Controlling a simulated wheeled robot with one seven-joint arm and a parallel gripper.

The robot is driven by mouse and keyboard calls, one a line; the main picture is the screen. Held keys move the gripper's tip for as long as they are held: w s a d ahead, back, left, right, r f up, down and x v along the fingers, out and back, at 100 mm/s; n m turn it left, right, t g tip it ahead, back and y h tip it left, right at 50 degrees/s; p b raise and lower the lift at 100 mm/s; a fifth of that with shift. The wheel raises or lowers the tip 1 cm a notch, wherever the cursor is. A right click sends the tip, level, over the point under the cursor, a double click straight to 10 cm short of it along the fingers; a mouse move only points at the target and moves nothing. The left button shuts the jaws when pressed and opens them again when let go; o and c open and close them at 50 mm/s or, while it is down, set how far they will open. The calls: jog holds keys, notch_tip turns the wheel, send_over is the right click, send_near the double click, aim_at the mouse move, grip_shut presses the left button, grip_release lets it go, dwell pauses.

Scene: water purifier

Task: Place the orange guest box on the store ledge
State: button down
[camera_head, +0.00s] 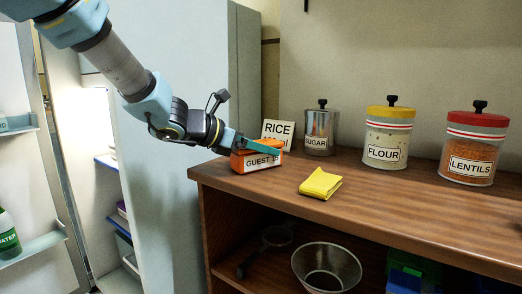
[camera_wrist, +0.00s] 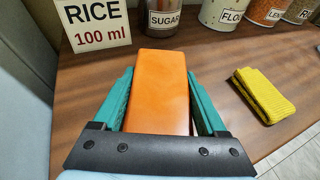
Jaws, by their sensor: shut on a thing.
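The orange guest box (camera_head: 257,161) is at the left end of the wooden counter, with a white label reading "GUEST" and more text that is partly hidden. It also shows in the wrist view (camera_wrist: 159,90), lying between the teal fingers. My gripper (camera_head: 258,145) is shut on the box from its sides; the wrist view shows both fingers (camera_wrist: 158,95) along it. The box is at or just above the counter; I cannot tell if it touches. I cannot tell which surface is the store ledge.
A RICE 100 ml card (camera_head: 278,133) stands behind the box. SUGAR (camera_head: 319,130), FLOUR (camera_head: 386,137) and LENTILS (camera_head: 472,148) jars line the back. A folded yellow cloth (camera_head: 321,183) lies to the right. A metal bowl (camera_head: 326,268) sits on the shelf below. A tall pale panel (camera_head: 165,150) stands left.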

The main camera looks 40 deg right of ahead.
grip_release()
dwell(0.3)
jog(key=p+v, duration=0.1)
jog(key=v, duration=1.1)
